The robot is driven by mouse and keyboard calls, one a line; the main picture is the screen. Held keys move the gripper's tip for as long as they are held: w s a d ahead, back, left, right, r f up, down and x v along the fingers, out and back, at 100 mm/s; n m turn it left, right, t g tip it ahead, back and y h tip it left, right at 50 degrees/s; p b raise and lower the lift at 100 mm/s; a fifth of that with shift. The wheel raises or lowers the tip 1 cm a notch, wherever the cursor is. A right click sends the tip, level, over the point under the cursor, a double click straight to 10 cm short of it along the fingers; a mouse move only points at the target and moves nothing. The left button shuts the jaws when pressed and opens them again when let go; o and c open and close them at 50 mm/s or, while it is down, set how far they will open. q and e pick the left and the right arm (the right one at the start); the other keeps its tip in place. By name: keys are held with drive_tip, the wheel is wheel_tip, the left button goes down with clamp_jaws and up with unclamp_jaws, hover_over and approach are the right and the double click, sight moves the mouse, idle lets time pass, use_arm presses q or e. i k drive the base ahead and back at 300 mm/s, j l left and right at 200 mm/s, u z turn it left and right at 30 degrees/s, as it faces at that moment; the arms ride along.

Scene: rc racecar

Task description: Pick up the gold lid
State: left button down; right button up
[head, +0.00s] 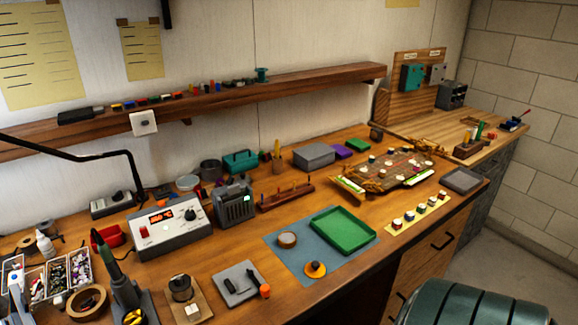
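A round orange-gold lid-like disc (315,270) with a small knob on top lies at the front of the blue-grey mat (284,263). A small round tan tin or ring (287,240) sits behind it on the same mat. A green tray (343,230) lies to the right, its edge near the disc but apart from it. Neither of my grippers shows in the head view.
A power unit (171,230) and a soldering stand (127,290) stand further left. A yellow strip with knobs (416,212) lies right. A dark green stool-like seat (470,302) is in front.

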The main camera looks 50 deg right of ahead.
sight(314, 270)
drive_tip(key=k+z, duration=0.15)
drive_tip(key=z, duration=1.3)
